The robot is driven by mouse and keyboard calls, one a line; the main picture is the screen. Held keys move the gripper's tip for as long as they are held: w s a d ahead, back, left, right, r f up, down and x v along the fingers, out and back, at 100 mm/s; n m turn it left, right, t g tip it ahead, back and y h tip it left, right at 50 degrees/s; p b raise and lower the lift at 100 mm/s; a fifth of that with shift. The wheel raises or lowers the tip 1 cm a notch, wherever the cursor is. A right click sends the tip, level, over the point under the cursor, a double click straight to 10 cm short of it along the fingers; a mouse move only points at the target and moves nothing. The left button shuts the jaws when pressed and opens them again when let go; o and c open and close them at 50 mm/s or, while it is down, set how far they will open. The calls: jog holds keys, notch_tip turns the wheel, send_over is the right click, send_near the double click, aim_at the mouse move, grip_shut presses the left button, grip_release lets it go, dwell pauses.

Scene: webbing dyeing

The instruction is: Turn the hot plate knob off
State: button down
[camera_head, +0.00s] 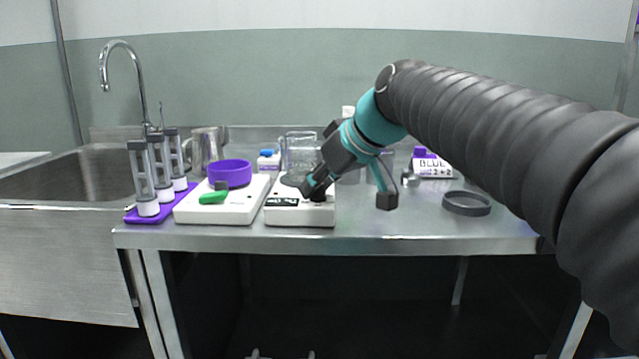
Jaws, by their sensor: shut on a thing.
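The hot plate (300,218) is a low white box with a dark display on its front left, standing near the front edge of the steel table. A glass beaker (300,150) stands on or just behind its top. My gripper (318,192) reaches in from the right, tilted down, with its fingertips at the front right of the hot plate. It is shut on the small dark knob there. The knob is mostly hidden by the fingers, so its turn position cannot be read.
Clear tubes stand in a purple rack (130,217). A dark ring (466,204) and a labelled container (432,166) sit right.

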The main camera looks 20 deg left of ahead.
jog(key=c, duration=0.9)
grip_release()
jog(key=shift+c, duration=0.2)
jog(key=v, duration=1.2)
jog(key=s+d+f+m+h, duration=0.2)
jog(key=s+d+f+m, duration=0.2)
jog(key=d+f, duration=0.4)
jog(key=s+d+f+m+h, duration=0.3)
jog(key=s+d+f, duration=0.4)
jog(key=f, duration=0.6)
jog(key=s+d+f+m+t+h, duration=0.1)
jog(key=s+d+f+m, duration=0.3)
jog(key=d+f, duration=0.5)
notch_tip(320, 180, down, 3)
jog(key=shift+s+r+m+h, duration=0.15)
jog(key=shift+s+m+h, duration=0.25)
jog(key=shift+s+h, duration=0.6)
